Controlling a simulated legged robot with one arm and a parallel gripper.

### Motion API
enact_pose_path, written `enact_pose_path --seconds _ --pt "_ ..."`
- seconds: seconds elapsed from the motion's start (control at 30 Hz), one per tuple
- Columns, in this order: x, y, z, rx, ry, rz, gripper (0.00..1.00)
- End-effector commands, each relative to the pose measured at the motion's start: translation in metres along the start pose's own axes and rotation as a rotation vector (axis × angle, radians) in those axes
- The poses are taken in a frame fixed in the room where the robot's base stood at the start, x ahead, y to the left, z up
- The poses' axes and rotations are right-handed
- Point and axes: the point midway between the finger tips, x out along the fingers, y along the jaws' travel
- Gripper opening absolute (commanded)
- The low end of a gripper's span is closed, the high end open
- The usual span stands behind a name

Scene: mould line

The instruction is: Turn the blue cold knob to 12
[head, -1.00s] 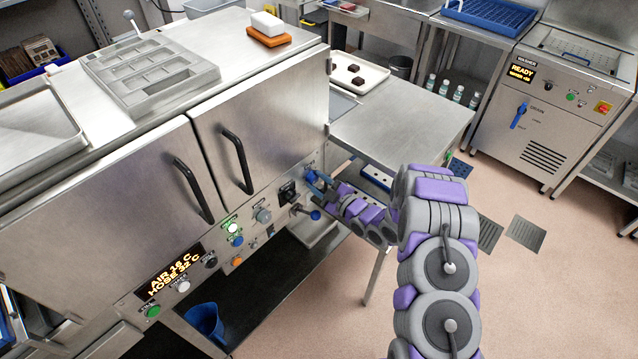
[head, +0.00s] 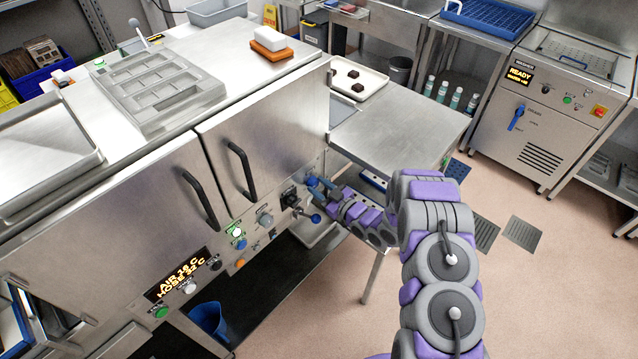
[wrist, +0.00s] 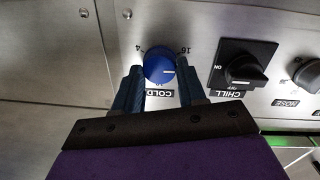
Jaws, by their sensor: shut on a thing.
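The blue cold knob (wrist: 158,64) sits on the steel panel in the wrist view, above an upside-down COLD label (wrist: 158,92). Scale marks 4 and 16 show beside it. In the head view my gripper (head: 314,184) reaches the right end of the front panel; there the fingers and arm make the knob hard to make out.
The black CHILL switch (wrist: 243,66) is just right of the knob in the wrist view. A blue-tipped lever (head: 314,218) sticks out below my gripper in the head view. Door handles (head: 242,168) and a lit display (head: 182,274) are to the left. A steel side table (head: 405,125) stands beyond.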

Motion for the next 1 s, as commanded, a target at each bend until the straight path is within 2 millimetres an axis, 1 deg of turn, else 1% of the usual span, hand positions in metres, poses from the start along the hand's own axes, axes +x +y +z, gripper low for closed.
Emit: enact_pose_path --seconds 0.2,0.5,0.73,1.0 --pt "-0.002 -0.0016 0.0018 0.204 -0.02 -0.012 0.1" --pt "-0.0006 -0.0003 0.0022 0.415 -0.03 -0.021 0.1" --pt "-0.0006 0.0008 0.003 0.509 -0.035 -0.022 0.1" --pt "-0.0001 0.001 0.0035 0.547 -0.037 -0.023 0.1"
